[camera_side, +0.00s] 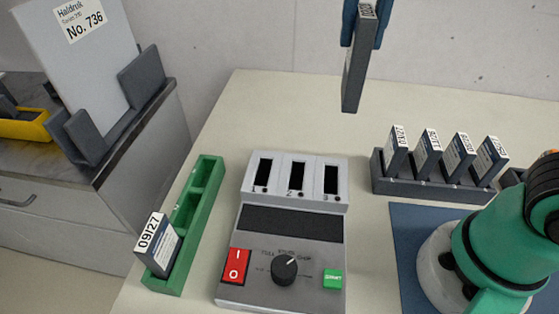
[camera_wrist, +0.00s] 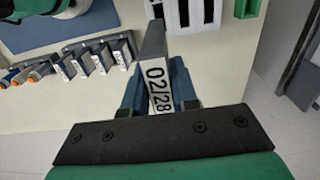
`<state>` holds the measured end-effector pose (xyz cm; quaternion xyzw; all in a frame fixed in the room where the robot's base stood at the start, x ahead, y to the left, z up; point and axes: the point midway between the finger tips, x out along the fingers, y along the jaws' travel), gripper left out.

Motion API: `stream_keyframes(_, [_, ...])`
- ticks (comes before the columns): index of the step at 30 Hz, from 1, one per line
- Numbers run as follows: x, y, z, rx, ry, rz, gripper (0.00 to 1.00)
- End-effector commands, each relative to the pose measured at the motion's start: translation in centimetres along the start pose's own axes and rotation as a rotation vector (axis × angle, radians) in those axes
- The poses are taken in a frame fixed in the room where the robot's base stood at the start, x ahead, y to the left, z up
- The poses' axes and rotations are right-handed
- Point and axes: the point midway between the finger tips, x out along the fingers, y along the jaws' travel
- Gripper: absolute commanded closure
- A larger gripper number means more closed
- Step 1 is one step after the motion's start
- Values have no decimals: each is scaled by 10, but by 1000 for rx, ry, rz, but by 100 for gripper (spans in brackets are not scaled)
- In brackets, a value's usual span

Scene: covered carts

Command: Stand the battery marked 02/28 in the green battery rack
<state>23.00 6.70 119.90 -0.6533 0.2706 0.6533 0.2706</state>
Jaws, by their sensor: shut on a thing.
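My gripper (camera_side: 366,24), with blue fingers, is at the top of the side view, shut on a dark grey battery (camera_side: 354,72). The battery hangs upright in the air, well above the table. In the wrist view the label on the held battery (camera_wrist: 157,84) reads 02/28. The green battery rack (camera_side: 207,183) stands on the table at the left, below and left of my gripper. A battery marked 09/27 (camera_side: 158,248) leans in its front compartment, and its farther compartments look empty. Part of the green rack (camera_wrist: 247,9) shows at the wrist view's top edge.
A grey charger (camera_side: 257,255) with three empty-looking slots stands right of the green rack. A dark rack (camera_side: 420,187) with several labelled batteries stands farther right, behind a blue mat (camera_side: 408,240). At the left, a separate cabinet holds a sign (camera_side: 85,60) and a yellow tray (camera_side: 25,125).

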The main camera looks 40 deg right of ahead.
Motion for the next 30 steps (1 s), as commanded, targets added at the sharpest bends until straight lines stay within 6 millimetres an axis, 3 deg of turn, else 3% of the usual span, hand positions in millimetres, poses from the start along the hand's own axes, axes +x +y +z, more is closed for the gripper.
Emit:
stream_keyframes(6, [-9,0,0,0,0,0,100])
stream_keyframes(19, [-8,-7,-2,-1,0,0,100])
stream_keyframes(23, [-3,-31,-7,-3,0,0,100])
stream_keyframes(30, [26,-106,-14,-5,0,0,100])
